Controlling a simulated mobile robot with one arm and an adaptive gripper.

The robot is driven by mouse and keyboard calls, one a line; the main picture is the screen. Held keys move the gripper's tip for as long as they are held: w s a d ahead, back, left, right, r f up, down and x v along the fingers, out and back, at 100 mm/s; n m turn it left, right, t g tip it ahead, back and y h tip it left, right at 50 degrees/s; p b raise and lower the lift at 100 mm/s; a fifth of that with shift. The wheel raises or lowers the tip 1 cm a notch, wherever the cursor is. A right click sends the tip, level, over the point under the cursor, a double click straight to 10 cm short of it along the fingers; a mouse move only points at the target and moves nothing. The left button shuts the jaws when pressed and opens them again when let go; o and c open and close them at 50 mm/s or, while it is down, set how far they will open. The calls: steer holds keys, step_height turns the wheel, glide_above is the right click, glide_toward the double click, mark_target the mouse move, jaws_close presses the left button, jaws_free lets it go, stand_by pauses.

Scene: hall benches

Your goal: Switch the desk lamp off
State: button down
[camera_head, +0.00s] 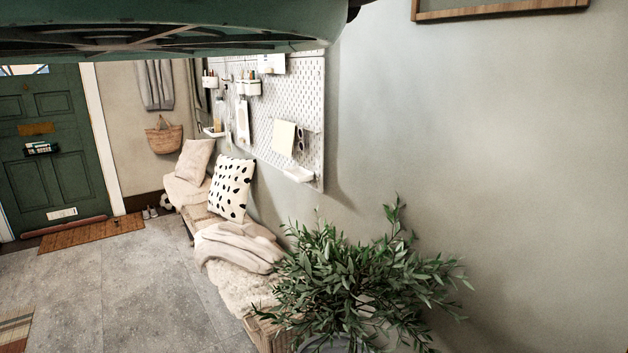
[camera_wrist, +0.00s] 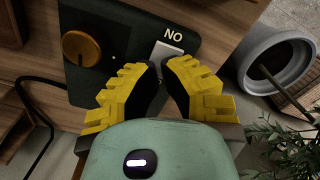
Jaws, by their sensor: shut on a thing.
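In the wrist view a dark box (camera_wrist: 120,47) sits on a wooden surface. It carries an orange round knob (camera_wrist: 80,47), a pale switch (camera_wrist: 165,52) and white letters that read NO from this side. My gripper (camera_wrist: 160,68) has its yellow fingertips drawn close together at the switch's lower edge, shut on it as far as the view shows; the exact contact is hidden. A lamp head or shade does not show in either view, so I cannot tell whether the lamp is lit. The head view does not show my fingers.
A grey pot (camera_wrist: 275,65) and leafy plant (camera_wrist: 295,150) stand right of the gripper. A black cable (camera_wrist: 38,100) runs at left.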

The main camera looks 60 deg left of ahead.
steer(key=shift+w+r+p, duration=0.1)
steer(key=shift+r+p, duration=1.7)
steer(key=shift+r, duration=1.35)
